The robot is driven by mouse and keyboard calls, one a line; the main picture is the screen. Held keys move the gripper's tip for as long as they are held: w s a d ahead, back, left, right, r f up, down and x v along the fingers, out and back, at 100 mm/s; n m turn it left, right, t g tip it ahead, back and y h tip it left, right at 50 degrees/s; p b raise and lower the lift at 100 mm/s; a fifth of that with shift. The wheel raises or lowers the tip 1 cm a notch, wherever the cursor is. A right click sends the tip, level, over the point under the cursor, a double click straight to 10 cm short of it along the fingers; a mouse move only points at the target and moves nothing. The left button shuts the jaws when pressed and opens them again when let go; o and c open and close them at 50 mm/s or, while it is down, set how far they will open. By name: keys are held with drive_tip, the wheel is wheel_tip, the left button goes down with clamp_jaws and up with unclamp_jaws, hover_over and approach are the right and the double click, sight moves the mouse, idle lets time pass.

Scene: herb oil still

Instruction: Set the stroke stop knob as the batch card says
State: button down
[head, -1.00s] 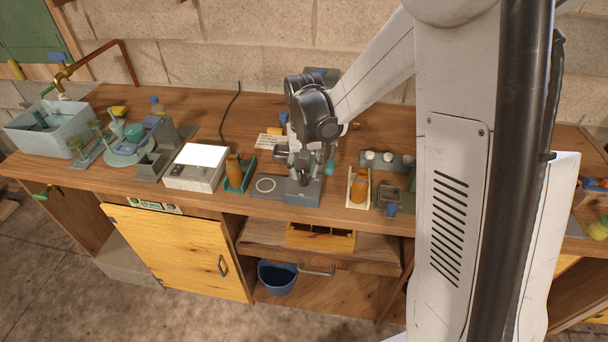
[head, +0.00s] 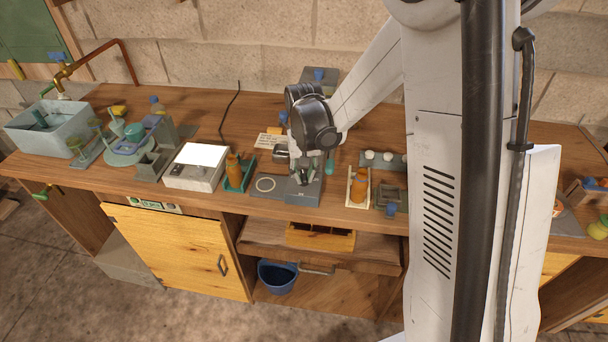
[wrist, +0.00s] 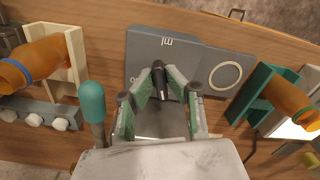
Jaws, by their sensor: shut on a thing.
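The grey dosing block (wrist: 160,52) lies on the bench with "ml" marked on its top; it also shows in the head view (head: 301,193). A small black knob (wrist: 158,72) stands on it. My gripper (wrist: 160,84) has its green-padded fingers on both sides of the knob, shut on it. In the head view my gripper (head: 303,172) is over the block, and the wrist hides most of the knob. Any pointer or set value on the knob cannot be read. A pale card (head: 268,141) lies behind the block; its writing is too small to read.
A flat plate with a pale ring (head: 265,184) adjoins the block. Orange bottles stand close by in a green holder (head: 248,172) and a cream holder (head: 349,187). A teal-handled tool (wrist: 91,102) stands near my gripper. A rack with white caps (head: 387,157) is to the right.

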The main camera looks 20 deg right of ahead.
drive_tip(key=shift+m+b, duration=0.3)
drive_tip(key=shift+b, duration=0.05)
drive_tip(key=m+b, duration=0.2)
drive_tip(key=shift+a+f+m, duration=0.1)
drive_tip(key=shift+f+m, duration=0.05)
drive_tip(key=shift+m, duration=0.15)
drive_tip(key=m+b, duration=0.3)
drive_tip(key=m, duration=0.1)
drive_tip(key=shift+m, duration=0.4)
drive_tip(key=m+b, duration=0.1)
drive_tip(key=m, duration=0.3)
drive_tip(key=shift+w+a+b, duration=0.1)
drive_tip(key=shift+w+b, duration=0.05)
drive_tip(key=shift+b, duration=0.25)
drive_tip(key=shift+m+b, duration=0.6)
drive_tip(key=shift+m, duration=1.5)
drive_tip(key=c, duration=1.8)
unclamp_jaws()
drive_tip(key=shift+o, duration=0.2)
